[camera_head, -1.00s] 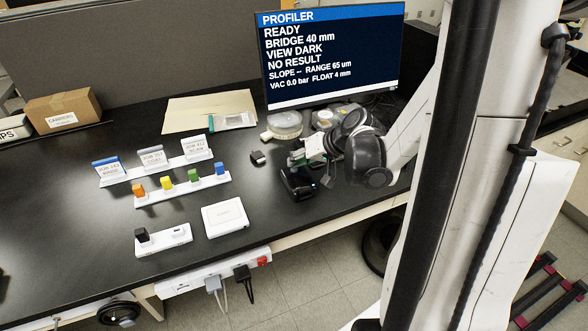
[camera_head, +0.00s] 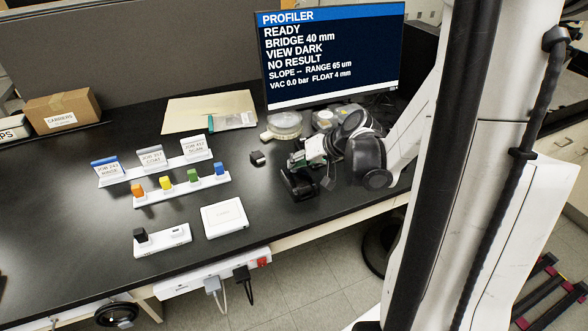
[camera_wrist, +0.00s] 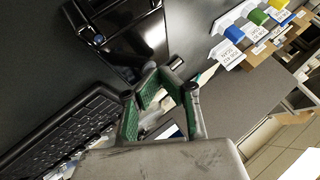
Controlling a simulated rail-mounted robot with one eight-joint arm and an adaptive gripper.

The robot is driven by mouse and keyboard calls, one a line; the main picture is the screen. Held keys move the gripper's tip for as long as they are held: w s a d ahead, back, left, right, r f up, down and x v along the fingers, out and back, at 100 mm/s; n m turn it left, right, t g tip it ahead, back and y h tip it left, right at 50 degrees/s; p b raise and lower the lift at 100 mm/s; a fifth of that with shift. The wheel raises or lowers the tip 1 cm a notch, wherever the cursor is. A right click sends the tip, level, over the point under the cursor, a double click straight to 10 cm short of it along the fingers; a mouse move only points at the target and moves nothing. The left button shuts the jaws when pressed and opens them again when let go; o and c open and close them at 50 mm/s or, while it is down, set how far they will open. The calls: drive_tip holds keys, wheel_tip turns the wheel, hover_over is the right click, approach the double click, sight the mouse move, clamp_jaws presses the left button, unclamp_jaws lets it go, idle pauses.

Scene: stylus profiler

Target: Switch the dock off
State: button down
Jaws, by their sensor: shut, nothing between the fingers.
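A glossy black device (camera_head: 298,183) that may be the dock lies on the bench beside my gripper. In the wrist view the black device (camera_wrist: 135,40) fills the upper left, with a small bluish spot on its near corner. My gripper (camera_wrist: 170,78) has green-padded fingers and is shut and empty, just beside that device; contact cannot be told. In the head view my gripper (camera_head: 298,160) is small and partly lost against my dark wrist. No label marks the dock, and its switch state cannot be read.
A white plate (camera_head: 224,217), a white strip with a black block (camera_head: 162,240) and a rack of coloured blocks (camera_head: 182,188) lie left. A power strip with a red switch (camera_head: 264,262) hangs below the bench edge. The monitor (camera_head: 332,55) stands behind. A keyboard (camera_wrist: 65,130) shows in the wrist view.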

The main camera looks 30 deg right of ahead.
drive_tip(key=shift+r+p, duration=0.45)
drive_tip(key=shift+r, duration=0.3)
drive_tip(key=shift+r+p, duration=1.75)
drive_tip(key=shift+r, duration=0.8)
drive_tip(key=s+a+r+n+h+b, duration=0.2)
drive_tip(key=s+a+r, duration=0.1)
drive_tip(key=s+a, duration=0.5)
drive_tip(key=s+a+r+n+g+h+b, duration=0.1)
drive_tip(key=s+a+r+h+b, duration=0.1)
drive_tip(key=s+a, duration=0.5)
drive_tip(key=shift+s+a+r+n+b, duration=0.35)
drive_tip(key=shift+s+r+n, duration=0.05)
drive_tip(key=shift+s, duration=0.5)
